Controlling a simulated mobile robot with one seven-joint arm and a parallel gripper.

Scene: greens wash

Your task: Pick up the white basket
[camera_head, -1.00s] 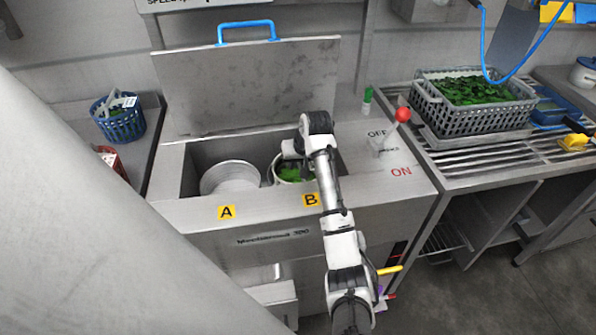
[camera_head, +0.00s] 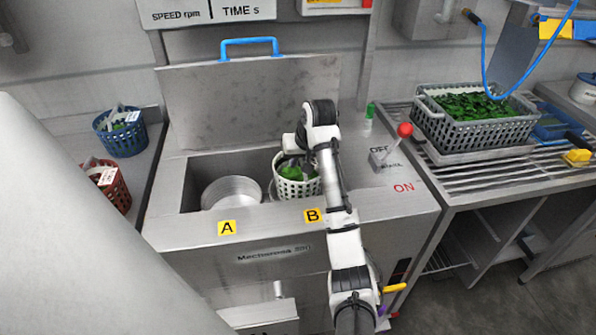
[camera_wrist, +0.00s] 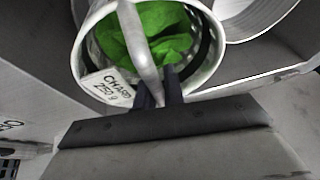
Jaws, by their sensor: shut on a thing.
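The white basket (camera_head: 296,187) holds green leaves and is raised in the right part of the machine's well, behind the B label. In the wrist view the white basket (camera_wrist: 88,52) carries a tag (camera_wrist: 108,87) reading CHARD 250 g. My gripper (camera_wrist: 160,88) is shut on the basket's handle, which arches over the leaves. In the head view my gripper (camera_head: 297,164) is partly hidden by my own wrist. The basket's lower part is hidden behind the well's front edge.
A round metal drum (camera_head: 231,191) sits in the well behind label A. The lid (camera_head: 250,100) stands open behind. A red-knobbed lever (camera_head: 404,130) is at right. Blue (camera_head: 121,136) and red (camera_head: 112,189) baskets stand left; a grey crate (camera_head: 480,133) of greens stands right.

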